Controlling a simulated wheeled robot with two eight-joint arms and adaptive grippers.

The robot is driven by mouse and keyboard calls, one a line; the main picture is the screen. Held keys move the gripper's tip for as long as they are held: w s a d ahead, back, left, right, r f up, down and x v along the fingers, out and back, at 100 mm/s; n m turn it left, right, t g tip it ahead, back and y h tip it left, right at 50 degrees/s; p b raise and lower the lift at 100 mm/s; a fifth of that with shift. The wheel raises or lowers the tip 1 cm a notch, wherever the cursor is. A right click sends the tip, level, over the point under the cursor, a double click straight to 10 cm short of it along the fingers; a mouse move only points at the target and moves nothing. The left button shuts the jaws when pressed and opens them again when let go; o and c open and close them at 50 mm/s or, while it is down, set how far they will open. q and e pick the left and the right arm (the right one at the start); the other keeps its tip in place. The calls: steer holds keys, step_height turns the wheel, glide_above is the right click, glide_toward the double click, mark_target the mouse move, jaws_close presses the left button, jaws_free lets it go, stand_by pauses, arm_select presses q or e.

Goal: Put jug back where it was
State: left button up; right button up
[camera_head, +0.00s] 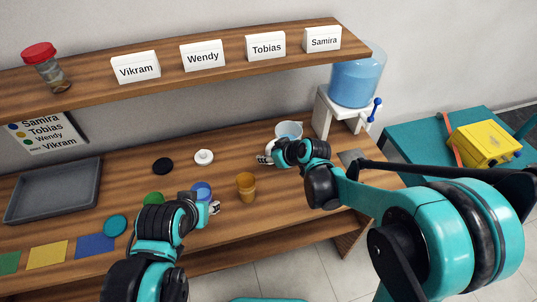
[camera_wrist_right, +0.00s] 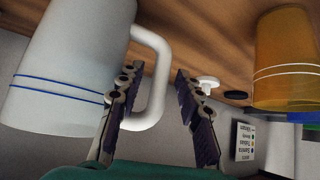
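The pale jug (camera_head: 289,129) stands on the wooden table near the water dispenser, partly hidden behind my right gripper. My right gripper (camera_head: 268,154) is at the jug's near side. In the right wrist view, the white jug (camera_wrist_right: 70,65) with blue lines fills the left side. Its handle lies between the spread fingers of my right gripper (camera_wrist_right: 158,78); the fingers look apart, not closed on it. My left gripper (camera_head: 212,206) is low at the table beside a blue cup (camera_head: 202,188); its fingers are mostly hidden and I cannot tell whether it holds the cup.
An orange cup (camera_head: 246,188) stands between the grippers. The water dispenser (camera_head: 356,85) is right of the jug. A white knob-like piece (camera_head: 204,156) and black disc (camera_head: 163,166) lie behind. A grey tray (camera_head: 52,190) is left. A shelf (camera_head: 200,72) with name cards hangs above.

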steer(key=shift+r, duration=0.1)
steer(key=shift+r, duration=0.25)
steer(key=p+v, duration=0.4)
steer(key=v, duration=0.8)
steer(key=s+d+r+m+h, duration=0.1)
steer(key=s+d+m+h, duration=0.4)
steer(key=s+d, duration=0.9)
steer(key=s+m, duration=0.2)
steer(key=m, duration=0.1)
steer(key=shift+h, duration=0.4)
